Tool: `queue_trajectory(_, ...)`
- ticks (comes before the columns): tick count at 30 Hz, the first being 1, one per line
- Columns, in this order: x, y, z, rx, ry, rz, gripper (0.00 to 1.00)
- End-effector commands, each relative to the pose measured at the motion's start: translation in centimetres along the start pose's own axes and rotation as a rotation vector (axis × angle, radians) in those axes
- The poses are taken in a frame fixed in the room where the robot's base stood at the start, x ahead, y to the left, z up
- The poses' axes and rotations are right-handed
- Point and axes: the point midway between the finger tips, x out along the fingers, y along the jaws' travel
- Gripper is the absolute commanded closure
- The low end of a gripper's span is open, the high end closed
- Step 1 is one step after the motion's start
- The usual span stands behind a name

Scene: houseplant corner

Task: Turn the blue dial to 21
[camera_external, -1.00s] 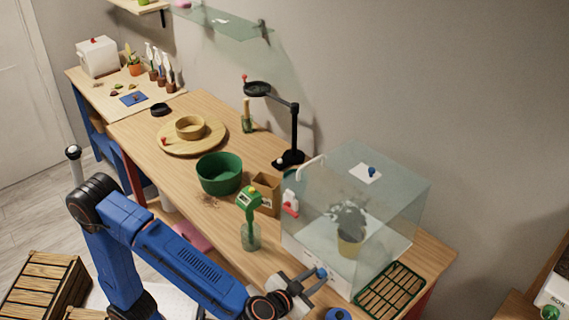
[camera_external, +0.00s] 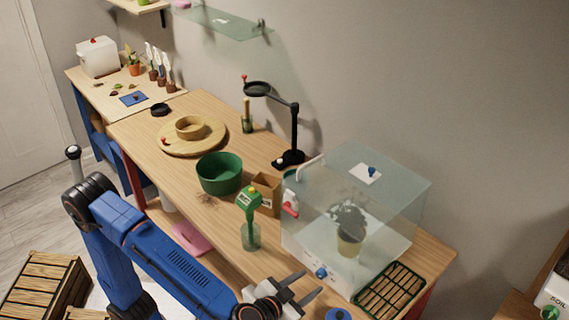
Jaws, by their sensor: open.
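The blue dial (camera_external: 321,272) is a small knob on the white front panel of the clear case (camera_external: 310,235). Its reading is too small to make out. My gripper (camera_external: 311,284) is just in front of and below the dial in the picture. Its two grey fingers are spread apart with nothing between them. They look clear of the dial, though the exact gap is hard to judge.
The clear case holds a potted plant (camera_external: 350,243). A green-rimmed slatted tray (camera_external: 386,291) lies right of it. A green-headed probe in a glass (camera_external: 249,205), a cardboard box (camera_external: 266,192) and a green bowl (camera_external: 219,174) stand left of it.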

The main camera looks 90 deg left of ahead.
Motion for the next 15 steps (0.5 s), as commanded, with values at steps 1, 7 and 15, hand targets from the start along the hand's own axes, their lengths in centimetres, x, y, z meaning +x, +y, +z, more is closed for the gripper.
queue_trajectory(1,-1.1,0.1,0.0,0.000,0.001,0.004,0.59)
queue_trajectory(7,-4.9,0.1,0.0,0.001,0.001,0.004,0.59)
queue_trajectory(15,-9.8,0.1,0.0,0.002,0.001,0.004,0.59)
